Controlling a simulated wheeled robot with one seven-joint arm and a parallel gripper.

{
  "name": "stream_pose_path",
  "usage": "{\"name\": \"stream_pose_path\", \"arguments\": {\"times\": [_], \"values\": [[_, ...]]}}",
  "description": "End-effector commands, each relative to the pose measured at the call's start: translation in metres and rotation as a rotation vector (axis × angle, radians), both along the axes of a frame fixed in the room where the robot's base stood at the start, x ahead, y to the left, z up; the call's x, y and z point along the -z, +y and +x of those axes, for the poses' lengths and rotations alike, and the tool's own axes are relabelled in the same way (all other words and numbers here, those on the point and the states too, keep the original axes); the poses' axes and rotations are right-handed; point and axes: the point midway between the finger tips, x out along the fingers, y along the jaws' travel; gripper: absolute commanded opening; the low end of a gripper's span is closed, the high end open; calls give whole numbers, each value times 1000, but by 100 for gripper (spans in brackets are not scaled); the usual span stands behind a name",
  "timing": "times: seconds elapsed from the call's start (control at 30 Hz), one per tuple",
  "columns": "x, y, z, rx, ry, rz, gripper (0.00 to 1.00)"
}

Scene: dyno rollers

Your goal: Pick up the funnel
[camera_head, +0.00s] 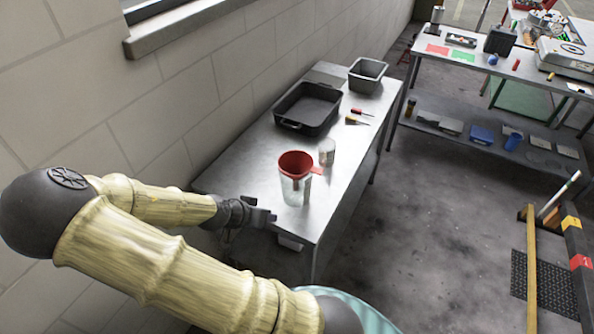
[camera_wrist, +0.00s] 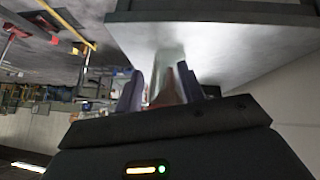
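The red funnel (camera_head: 297,162) sits in the mouth of a clear jar (camera_head: 294,192) near the front end of the metal table (camera_head: 235,168). My gripper (camera_head: 268,217) is low and to the left of the jar, near the table's edge, and looks apart from it. In the wrist view the two fingers of my gripper (camera_wrist: 160,88) are spread. The clear jar (camera_wrist: 167,68) and a red part of the funnel (camera_wrist: 183,80) show beyond and between them. Nothing is seen held.
A metal can (camera_head: 326,151) stands just behind the jar. A black tray (camera_head: 308,108), a grey bin (camera_head: 367,75) and screwdrivers (camera_head: 357,120) lie farther back on the table. A wall runs along the left.

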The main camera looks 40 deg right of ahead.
Motion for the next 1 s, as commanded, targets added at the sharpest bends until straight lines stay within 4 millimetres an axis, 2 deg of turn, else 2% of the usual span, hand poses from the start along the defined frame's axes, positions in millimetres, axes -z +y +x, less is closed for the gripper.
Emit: {"name": "stream_pose_path", "arguments": {"times": [0.1,0.2,0.3,0.37,0.73,1.0], "values": [[-30,-14,22,30,-149,-177,39],[-58,-19,38,39,-278,-285,39],[-79,-17,49,36,-372,-351,39],[-86,-17,53,36,-403,-369,39],[-87,-17,54,37,-416,-375,39],[-79,-38,61,42,-413,-375,39]]}}
